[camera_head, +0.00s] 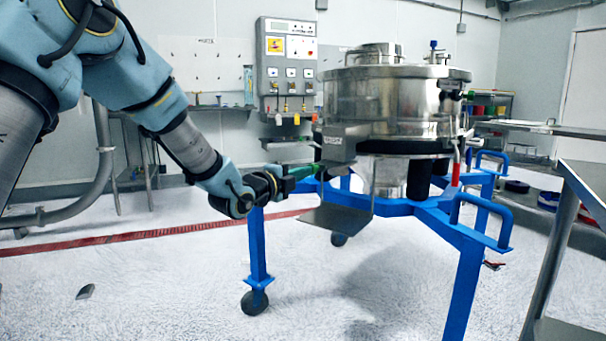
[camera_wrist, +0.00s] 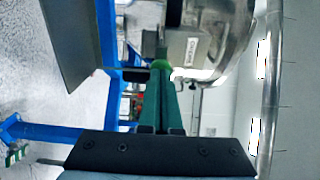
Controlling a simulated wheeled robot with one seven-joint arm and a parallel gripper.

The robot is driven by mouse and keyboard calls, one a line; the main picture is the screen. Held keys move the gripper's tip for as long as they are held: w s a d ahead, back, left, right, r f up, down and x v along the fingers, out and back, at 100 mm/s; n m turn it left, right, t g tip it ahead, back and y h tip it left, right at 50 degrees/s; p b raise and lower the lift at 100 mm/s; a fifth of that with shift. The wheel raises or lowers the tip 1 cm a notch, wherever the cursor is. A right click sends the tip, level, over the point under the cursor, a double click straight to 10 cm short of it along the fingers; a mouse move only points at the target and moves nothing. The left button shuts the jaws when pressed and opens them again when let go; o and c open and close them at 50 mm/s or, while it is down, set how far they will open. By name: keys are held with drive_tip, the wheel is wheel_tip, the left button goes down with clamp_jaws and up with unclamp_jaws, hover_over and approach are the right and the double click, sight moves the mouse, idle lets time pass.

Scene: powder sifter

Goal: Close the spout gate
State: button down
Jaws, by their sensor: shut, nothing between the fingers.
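The round steel sifter (camera_head: 392,102) stands on a blue wheeled frame. Its grey box-shaped spout (camera_head: 340,143) sticks out on the left side, and a flat grey plate (camera_head: 335,217) hangs below it. I cannot tell for sure which part is the gate or how far it stands open. My gripper (camera_head: 314,168) reaches in from the left, with its green fingers together at the lower left of the spout. In the wrist view my gripper (camera_wrist: 160,66) shows shut fingers, their tips close to the labelled spout box (camera_wrist: 193,50). Whether they touch it is unclear. The grey plate (camera_wrist: 72,42) is at upper left.
The blue frame (camera_head: 258,245) has a leg and caster just below my gripper. A control panel (camera_head: 289,62) is on the back wall. A metal table (camera_head: 588,185) stands at the right edge. The floor at the left front is mostly clear.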

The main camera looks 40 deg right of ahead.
sight(318, 166)
drive_tip(key=shift+d, duration=0.1)
drive_tip(key=d+b, duration=0.1)
drive_tip(key=d, duration=0.1)
drive_tip(key=w+d+b, duration=0.1)
drive_tip(key=d, duration=0.2)
drive_tip(key=shift+d+f, duration=0.15)
drive_tip(key=shift+d, duration=0.05)
drive_tip(key=shift+w+d, duration=0.1)
drive_tip(key=shift+d, duration=0.25)
drive_tip(key=shift+d+r, duration=0.1)
drive_tip(key=shift+r, duration=0.25)
drive_tip(key=shift+b, duration=0.3)
